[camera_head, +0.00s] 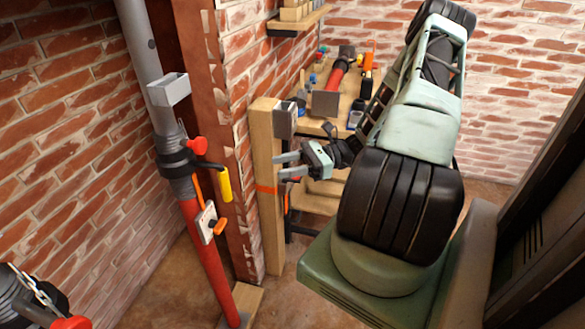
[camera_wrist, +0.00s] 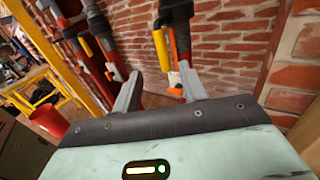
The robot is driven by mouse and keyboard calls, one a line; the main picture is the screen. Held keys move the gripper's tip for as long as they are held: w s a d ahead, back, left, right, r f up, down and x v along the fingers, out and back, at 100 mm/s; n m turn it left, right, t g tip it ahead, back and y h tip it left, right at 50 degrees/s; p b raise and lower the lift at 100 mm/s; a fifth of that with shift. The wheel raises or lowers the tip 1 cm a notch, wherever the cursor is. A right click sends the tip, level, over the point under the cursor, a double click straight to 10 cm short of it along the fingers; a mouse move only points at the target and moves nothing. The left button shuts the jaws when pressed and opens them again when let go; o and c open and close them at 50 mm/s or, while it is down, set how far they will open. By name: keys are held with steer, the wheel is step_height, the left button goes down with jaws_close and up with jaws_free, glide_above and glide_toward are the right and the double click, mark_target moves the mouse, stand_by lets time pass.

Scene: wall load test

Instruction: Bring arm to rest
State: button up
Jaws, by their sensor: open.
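My arm with its pale green and black links stands at the right of the head view, bent, with its end pointing left. Whether the fingertips touch the post cannot be told.
A red and grey pipe prop (camera_head: 188,205) with a yellow handle (camera_head: 224,184) stands at the left. Behind my gripper is a wooden workbench (camera_head: 340,115) with tools. Brick walls enclose the corner. A red bucket (camera_wrist: 48,120) shows in the wrist view.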

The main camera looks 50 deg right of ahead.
steer(key=shift+v, duration=0.9)
steer(key=a+r+n+g+h, duration=0.2)
steer(key=a+n+g, duration=0.55)
steer(key=a, duration=0.25)
steer(key=a+r+n+g+h, duration=0.3)
steer(key=a+n+g, duration=0.45)
steer(key=a, duration=0.25)
steer(key=s+a+r+n+t+h, duration=0.2)
steer(key=s+a+r+n+h, duration=0.1)
steer(key=a+n, duration=0.5)
steer(key=s+a+r+n+t+h, duration=0.2)
steer(key=s+a+r+n+h, duration=0.1)
steer(key=s+a+n+h, duration=0.3)
steer(key=s+a+n, duration=0.2)
steer(key=n, duration=0.2)
steer(key=shift+r, duration=0.4)
steer(key=shift+s+a, duration=0.1)
steer(key=shift+a, duration=0.05)
